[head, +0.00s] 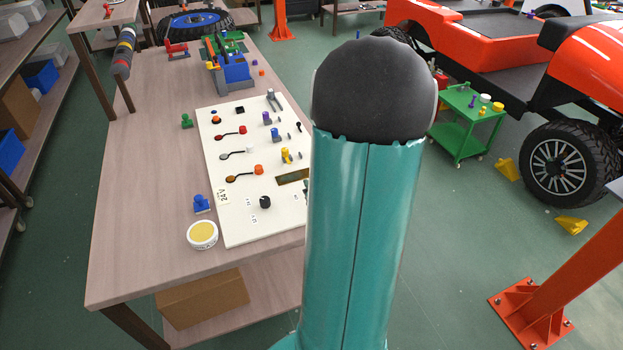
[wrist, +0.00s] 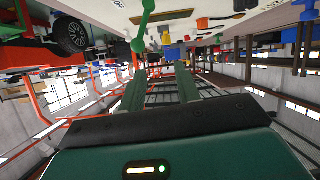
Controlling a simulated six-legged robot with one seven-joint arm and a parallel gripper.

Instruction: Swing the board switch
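The white board (head: 237,215) lies on the wooden table, carrying coloured knobs, plugs and wired connectors. A black knob (head: 265,202) stands near its front end, and a grey lever-like part (head: 271,98) at its far end. A green part (head: 305,186) at its right edge is mostly hidden behind my arm. The wrist view is upside down and shows a green lever with rounded ends (wrist: 145,22) at the board, just beyond my fingertips. I cannot tell which part is the switch. My gripper (wrist: 160,72) is open and empty, its fingers apart and not visibly touching the lever.
A yellow-topped round tub (head: 202,235) and a blue part (head: 201,204) sit left of the board.

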